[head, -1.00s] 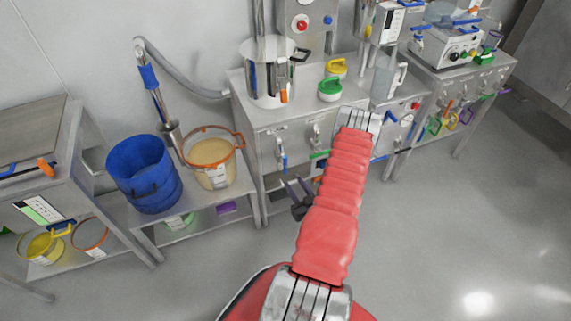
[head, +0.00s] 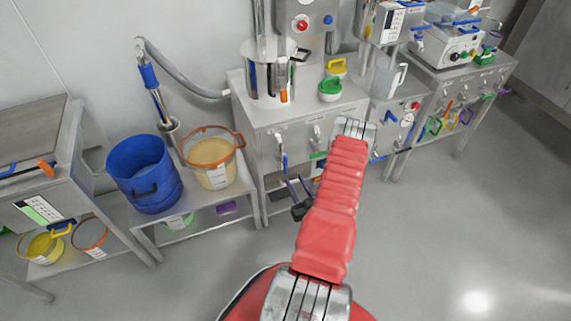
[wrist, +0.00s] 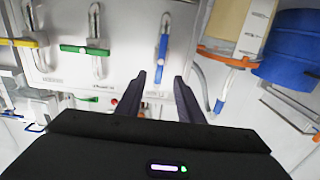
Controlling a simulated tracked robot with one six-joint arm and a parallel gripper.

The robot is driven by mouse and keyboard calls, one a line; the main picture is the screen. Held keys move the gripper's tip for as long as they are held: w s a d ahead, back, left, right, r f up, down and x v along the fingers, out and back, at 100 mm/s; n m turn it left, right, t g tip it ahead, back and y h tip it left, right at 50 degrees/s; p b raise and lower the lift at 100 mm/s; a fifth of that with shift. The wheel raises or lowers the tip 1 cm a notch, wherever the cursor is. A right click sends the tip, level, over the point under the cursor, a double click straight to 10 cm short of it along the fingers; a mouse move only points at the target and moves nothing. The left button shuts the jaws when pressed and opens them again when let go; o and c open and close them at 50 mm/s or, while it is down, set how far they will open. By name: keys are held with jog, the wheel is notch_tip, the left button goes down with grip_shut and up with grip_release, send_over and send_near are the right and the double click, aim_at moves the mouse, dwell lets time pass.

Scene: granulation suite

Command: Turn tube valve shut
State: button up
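Several valves sit on the steel cabinet front, and their labels are too small to read, so I cannot tell which is the tube valve. One has a blue handle (wrist: 162,48) lying along its pipe; it also shows in the head view (head: 282,162). One has a green handle (wrist: 85,50) lying across its pipe. A yellow handle (wrist: 18,42) also lies across. My gripper (wrist: 169,76) is open and empty, its two dark fingers pointing at the cabinet front near the blue handle, apart from it. In the head view my gripper (head: 298,188) is low before the cabinet.
A blue bucket (head: 145,175) and an orange-rimmed tub (head: 211,165) stand on the low shelf left of the cabinet. A steel pot (head: 268,75) and green-lidded jar (head: 330,90) stand on top. A hose with a blue-gripped wand (head: 150,77) hangs by the wall. Floor at right is clear.

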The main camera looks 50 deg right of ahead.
aim_at(286, 165)
jog(key=x, duration=1.1)
jog(key=shift+c, duration=0.7)
grip_shut()
